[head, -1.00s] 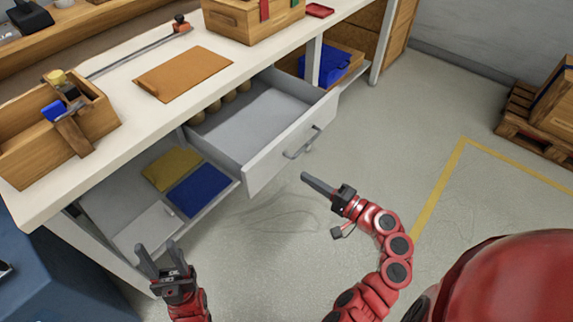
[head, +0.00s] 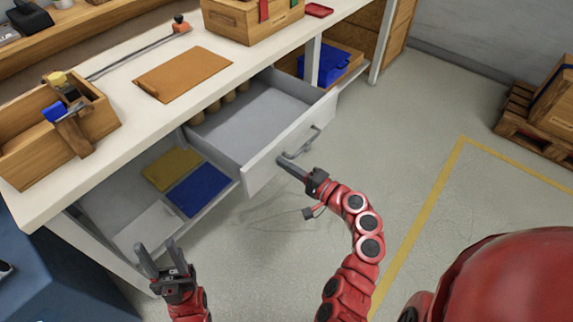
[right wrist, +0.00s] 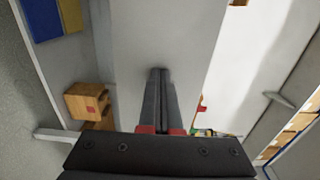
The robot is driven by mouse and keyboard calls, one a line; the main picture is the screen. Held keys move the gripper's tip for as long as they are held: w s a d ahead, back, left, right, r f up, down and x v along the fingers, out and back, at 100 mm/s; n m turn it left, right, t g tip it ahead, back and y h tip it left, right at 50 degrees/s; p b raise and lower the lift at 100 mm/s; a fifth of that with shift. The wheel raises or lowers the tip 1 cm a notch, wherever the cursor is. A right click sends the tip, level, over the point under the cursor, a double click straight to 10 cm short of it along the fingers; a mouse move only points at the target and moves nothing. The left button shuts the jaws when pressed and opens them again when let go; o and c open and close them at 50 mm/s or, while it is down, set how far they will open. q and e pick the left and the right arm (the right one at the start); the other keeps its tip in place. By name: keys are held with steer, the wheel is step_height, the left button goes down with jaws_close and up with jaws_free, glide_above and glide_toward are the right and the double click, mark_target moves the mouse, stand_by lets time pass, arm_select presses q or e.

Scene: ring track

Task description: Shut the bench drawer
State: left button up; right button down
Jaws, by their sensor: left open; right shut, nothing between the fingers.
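The bench drawer (head: 262,170) is pulled out from under the white workbench, with its grey inside showing and several round brown items at its back left. Its bar handle (head: 305,143) is on the front panel. My right gripper (head: 284,162) is shut and empty, its fingertips at the drawer front just left of and below the handle. In the right wrist view the shut fingers (right wrist: 160,95) point at the pale front panel (right wrist: 178,35) and look to be at or touching it. My left gripper (head: 156,250) is open and empty, low at the left near the bench's lower shelf.
The workbench top (head: 130,130) carries a wooden tool box (head: 60,130), an orange-brown board (head: 183,74) and a wooden crate (head: 250,20). Yellow and blue cloths or pads (head: 200,190) lie on the lower shelf. Open floor (head: 430,130) lies to the right.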

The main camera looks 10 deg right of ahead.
steer(key=b, duration=0.5)
glide_toward(221, 131)
steer(key=s+r, duration=0.1)
steer(key=s+d+r, duration=0.1)
steer(key=r, duration=0.1)
steer(key=shift+s+d+r, duration=0.15)
steer(key=shift+s+r, duration=0.05)
steer(key=shift+r, duration=0.15)
steer(key=b+x, duration=0.8)
steer(key=x, duration=0.4)
steer(key=shift+b, duration=0.35)
steer(key=shift+w+a+r+b, duration=0.1)
steer(key=shift+w+a+b, duration=0.15)
steer(key=shift+w+b, duration=0.1)
steer(key=shift+r, duration=0.2)
steer(key=shift+d+r, duration=0.1)
steer(key=shift+r, duration=0.2)
